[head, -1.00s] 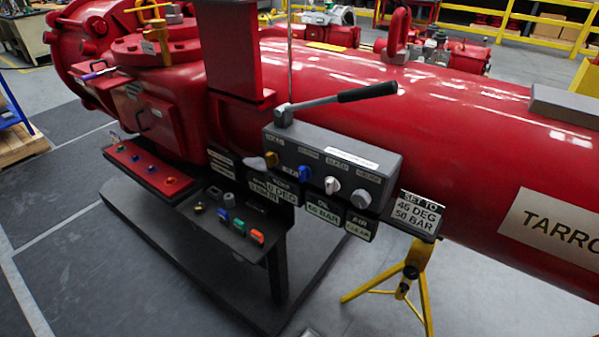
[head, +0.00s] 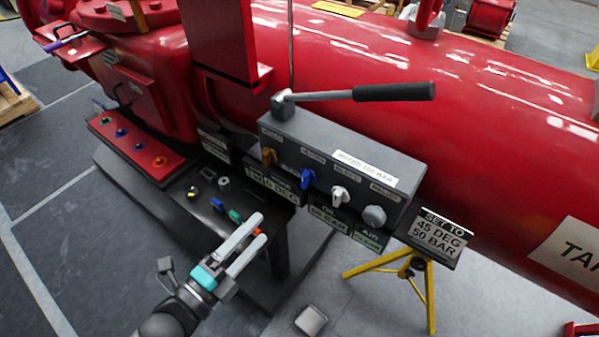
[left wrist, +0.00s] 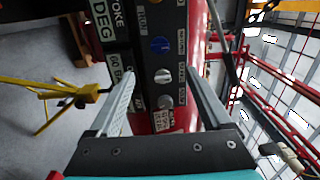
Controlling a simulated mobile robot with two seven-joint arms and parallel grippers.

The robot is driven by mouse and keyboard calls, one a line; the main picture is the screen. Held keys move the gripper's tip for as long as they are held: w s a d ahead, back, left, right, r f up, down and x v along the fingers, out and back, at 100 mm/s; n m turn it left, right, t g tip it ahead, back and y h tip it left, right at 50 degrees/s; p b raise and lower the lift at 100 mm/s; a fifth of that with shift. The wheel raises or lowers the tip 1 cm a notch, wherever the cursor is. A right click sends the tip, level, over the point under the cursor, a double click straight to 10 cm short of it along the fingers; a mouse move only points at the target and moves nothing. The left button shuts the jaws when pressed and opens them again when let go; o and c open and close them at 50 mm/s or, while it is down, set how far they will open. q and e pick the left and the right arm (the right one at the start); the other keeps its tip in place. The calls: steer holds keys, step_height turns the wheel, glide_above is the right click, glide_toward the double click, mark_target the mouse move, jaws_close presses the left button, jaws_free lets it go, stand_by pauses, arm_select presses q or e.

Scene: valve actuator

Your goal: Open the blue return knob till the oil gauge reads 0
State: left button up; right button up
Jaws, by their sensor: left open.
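The blue return knob (head: 308,178) is on the front of the grey control box (head: 340,160), between a yellow and a white knob. It also shows in the left wrist view (left wrist: 159,45) as a blue disc. The oil gauge (head: 328,216) is a small plate below the box and seems to read 60 BAR, partly hard to read. My left gripper (head: 261,228) is open and empty, below and left of the blue knob and apart from it. In the left wrist view its fingers (left wrist: 160,74) frame the panel around the white knob. My right gripper is not in view.
A long black-handled lever (head: 393,91) lies above the box. A shelf with several coloured buttons (head: 235,217) is just behind my left gripper. A sign (head: 437,232) reading 45 DEG, 50 BAR stands to the right above a yellow tripod (head: 428,290).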

mark_target(303, 183)
arm_select(q)
steer(key=x, duration=1.5)
steer(key=shift+b, duration=0.4)
jaws_close()
